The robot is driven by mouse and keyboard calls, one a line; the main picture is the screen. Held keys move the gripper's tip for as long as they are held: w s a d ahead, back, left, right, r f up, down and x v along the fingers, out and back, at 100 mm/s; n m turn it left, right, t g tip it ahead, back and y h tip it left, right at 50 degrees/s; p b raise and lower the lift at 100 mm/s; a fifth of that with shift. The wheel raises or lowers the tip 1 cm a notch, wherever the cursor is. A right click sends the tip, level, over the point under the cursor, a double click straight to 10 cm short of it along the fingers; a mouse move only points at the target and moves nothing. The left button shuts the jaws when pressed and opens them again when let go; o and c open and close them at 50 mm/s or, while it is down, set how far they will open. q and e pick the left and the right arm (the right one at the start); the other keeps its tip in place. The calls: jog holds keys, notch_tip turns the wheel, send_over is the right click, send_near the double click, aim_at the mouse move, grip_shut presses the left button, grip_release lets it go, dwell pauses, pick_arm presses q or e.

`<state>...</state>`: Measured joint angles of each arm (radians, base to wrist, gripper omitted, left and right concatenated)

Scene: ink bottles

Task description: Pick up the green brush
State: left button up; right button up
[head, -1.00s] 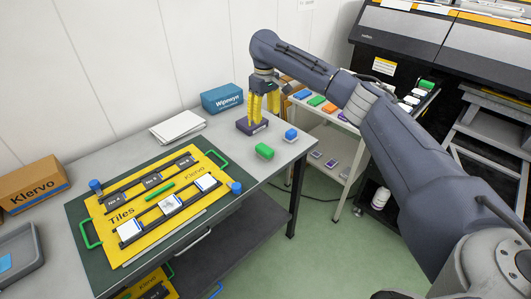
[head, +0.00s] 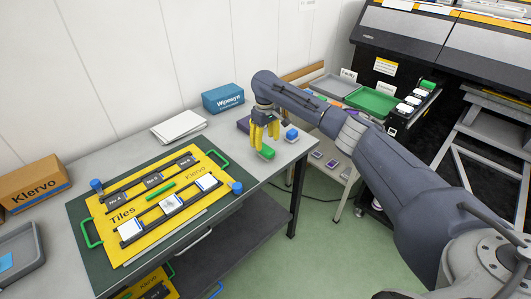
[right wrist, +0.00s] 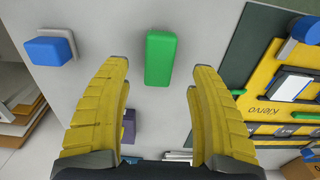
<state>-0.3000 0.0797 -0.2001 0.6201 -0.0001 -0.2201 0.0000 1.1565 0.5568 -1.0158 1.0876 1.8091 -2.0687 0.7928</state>
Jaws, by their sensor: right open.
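The green brush (head: 266,153), a plain rounded green block in these views, lies on the grey table near its right end. In the right wrist view the green brush (right wrist: 161,58) shows between and just beyond the fingertips. My right gripper (head: 262,143) is open and empty, pointing down over the brush. In the head view its fingers partly cover the brush. In the right wrist view the yellow fingers (right wrist: 160,75) are spread wide, with a gap on each side of the brush. My left gripper is not in view.
A blue block (head: 291,134) on a pale base stands right of the brush. A purple block (head: 243,123) sits behind my gripper. The yellow Tiles board (head: 140,236) lies to the left. A blue Wipeeye box (head: 223,98) and white sheets (head: 178,126) are at the back.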

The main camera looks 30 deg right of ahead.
aim_at(266, 148)
jog(key=shift+f, duration=2.65)
jog(key=c, duration=1.3)
